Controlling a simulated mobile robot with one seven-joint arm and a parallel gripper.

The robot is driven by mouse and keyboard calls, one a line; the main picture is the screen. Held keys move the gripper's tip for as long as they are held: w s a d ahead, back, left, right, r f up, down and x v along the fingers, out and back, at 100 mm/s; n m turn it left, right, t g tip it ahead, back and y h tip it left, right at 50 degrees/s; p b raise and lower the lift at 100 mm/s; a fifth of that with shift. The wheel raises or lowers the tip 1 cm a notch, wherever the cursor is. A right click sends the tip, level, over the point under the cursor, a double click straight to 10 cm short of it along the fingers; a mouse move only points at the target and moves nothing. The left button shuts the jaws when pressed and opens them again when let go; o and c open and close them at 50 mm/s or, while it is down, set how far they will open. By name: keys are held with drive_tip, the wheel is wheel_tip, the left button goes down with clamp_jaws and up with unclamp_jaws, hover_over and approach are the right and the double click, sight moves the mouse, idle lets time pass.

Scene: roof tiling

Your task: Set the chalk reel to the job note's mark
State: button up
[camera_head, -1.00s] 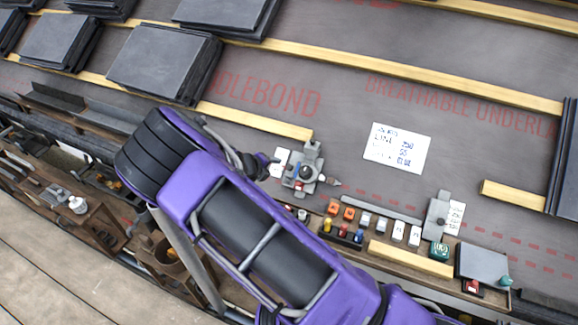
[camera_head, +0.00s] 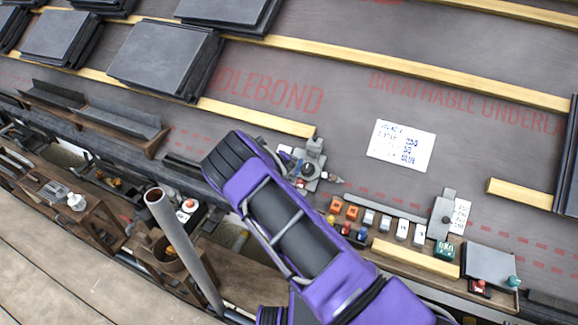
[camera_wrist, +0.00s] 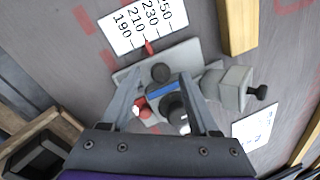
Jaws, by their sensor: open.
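A grey device (camera_head: 308,170), which looks like the chalk reel, stands on the underlay below a batten end. In the wrist view the device (camera_wrist: 165,92) has black knobs, a blue strip, a red part and a grey block with a black screw. Its white scale card (camera_wrist: 140,27) reads 190, 210, 230 and 250. A red pointer sits at the card's edge near 210 to 230; the exact mark is unclear. My gripper (camera_wrist: 165,90) is open, its fingers either side of the knobs; contact cannot be told. The job note (camera_head: 401,145) lies right; its small writing ends in "BLUE".
A second grey fixture (camera_head: 443,215) with a card stands right. Several small coloured blocks line the wooden ledge between them. A batten (camera_head: 258,117) runs close above the device. Slate stacks (camera_head: 165,60) lie upper left. The underlay around the note is clear.

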clamp_jaws()
idle(0.3)
idle(1.1)
